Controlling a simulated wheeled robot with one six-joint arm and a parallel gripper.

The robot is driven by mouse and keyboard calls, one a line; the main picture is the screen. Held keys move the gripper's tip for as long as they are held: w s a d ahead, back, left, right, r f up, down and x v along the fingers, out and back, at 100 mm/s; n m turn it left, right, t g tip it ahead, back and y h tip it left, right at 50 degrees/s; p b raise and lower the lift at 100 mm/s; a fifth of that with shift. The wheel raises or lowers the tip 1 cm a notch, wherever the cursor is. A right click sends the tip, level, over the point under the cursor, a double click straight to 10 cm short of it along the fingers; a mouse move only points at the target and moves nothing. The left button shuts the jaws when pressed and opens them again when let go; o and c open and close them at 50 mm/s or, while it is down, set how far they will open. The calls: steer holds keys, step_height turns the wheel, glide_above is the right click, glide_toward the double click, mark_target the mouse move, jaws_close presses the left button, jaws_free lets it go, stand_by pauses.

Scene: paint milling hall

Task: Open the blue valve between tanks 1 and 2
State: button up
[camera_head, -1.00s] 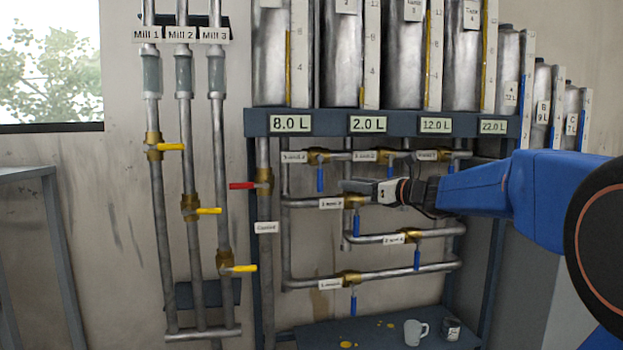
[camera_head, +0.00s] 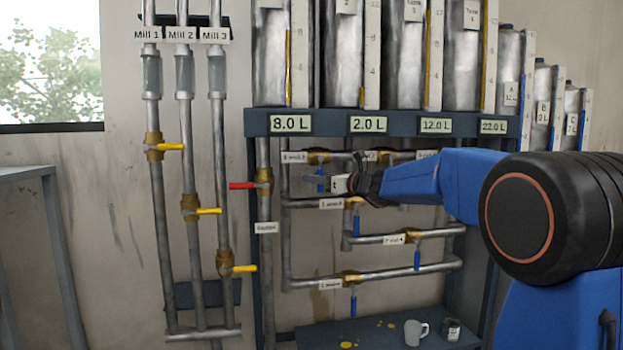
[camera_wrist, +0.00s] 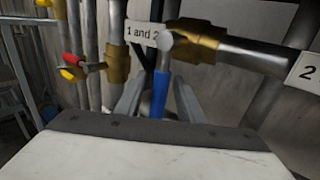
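The valve labelled "1 and 2" has a brass body (camera_head: 318,156) on the top pipe below the tanks, at its left end. Its blue handle (camera_head: 320,172) hangs straight down. In the wrist view the label (camera_wrist: 142,34), the brass body (camera_wrist: 198,42) and the blue handle (camera_wrist: 160,92) show close up. My gripper (camera_head: 318,183) is at this handle, pointing left in the head view. In the wrist view my gripper (camera_wrist: 158,98) is open, with one finger on each side of the handle. I cannot tell whether either finger touches it.
Other blue-handled valves sit close by, one just below right (camera_head: 355,203). A red-handled valve (camera_head: 263,182) is on the vertical pipe to the left. Yellow-handled mill valves (camera_head: 190,207) are farther left. A mug (camera_head: 415,332) stands on the shelf below.

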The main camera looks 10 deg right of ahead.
steer(key=shift+x, duration=1.2)
steer(key=shift+c, duration=0.4)
jaws_close()
